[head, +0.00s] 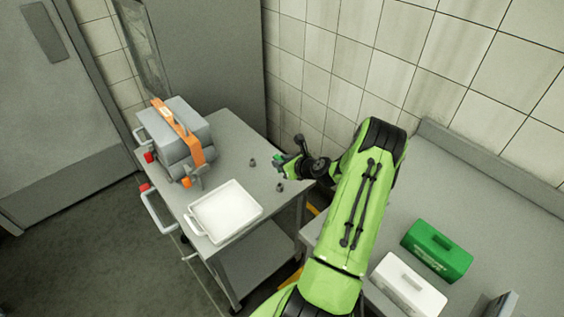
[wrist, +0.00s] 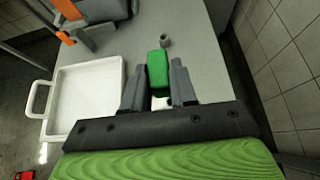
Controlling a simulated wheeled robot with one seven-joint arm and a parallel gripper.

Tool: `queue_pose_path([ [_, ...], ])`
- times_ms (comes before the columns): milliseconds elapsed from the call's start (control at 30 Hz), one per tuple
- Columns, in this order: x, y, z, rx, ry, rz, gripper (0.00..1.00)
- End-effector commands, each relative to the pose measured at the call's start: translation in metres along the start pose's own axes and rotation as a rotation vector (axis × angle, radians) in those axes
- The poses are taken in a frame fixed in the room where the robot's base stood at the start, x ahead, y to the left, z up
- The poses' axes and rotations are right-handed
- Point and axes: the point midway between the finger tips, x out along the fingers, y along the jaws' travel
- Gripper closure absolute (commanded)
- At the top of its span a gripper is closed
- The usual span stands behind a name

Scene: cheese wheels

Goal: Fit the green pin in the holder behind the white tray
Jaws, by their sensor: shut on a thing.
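My gripper (head: 287,163) is over the right edge of the grey cart, and also shows in the wrist view (wrist: 157,70). It is shut on the green pin (wrist: 157,72), which sticks out between the two fingers. The pin shows small in the head view (head: 278,157). A small grey round holder (head: 252,162) stands on the cart behind the white tray (head: 226,212). A holder also shows just beyond the pin's end in the wrist view (wrist: 165,41). The pin appears apart from it. The pin's lower part is partly hidden by the gripper.
A second small holder (head: 280,187) stands near the cart's right edge. Grey cylinders with an orange strap (head: 182,135) fill the cart's left back. A tiled wall (head: 330,80) is close behind my gripper. A green box (head: 437,251) and a white box (head: 408,285) are on the right counter.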

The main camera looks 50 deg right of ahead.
Motion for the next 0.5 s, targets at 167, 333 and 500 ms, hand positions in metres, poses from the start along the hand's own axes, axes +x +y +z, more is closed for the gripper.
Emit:
queue_pose_path([
  [167, 0.0, 0.0, -0.002, 0.002, -0.002, -0.004, 1.0],
  [333, 0.009, 0.0, -0.018, 0.003, -0.002, -0.003, 1.0],
  [500, 0.019, 0.0, -0.035, 0.002, -0.002, -0.004, 1.0],
])
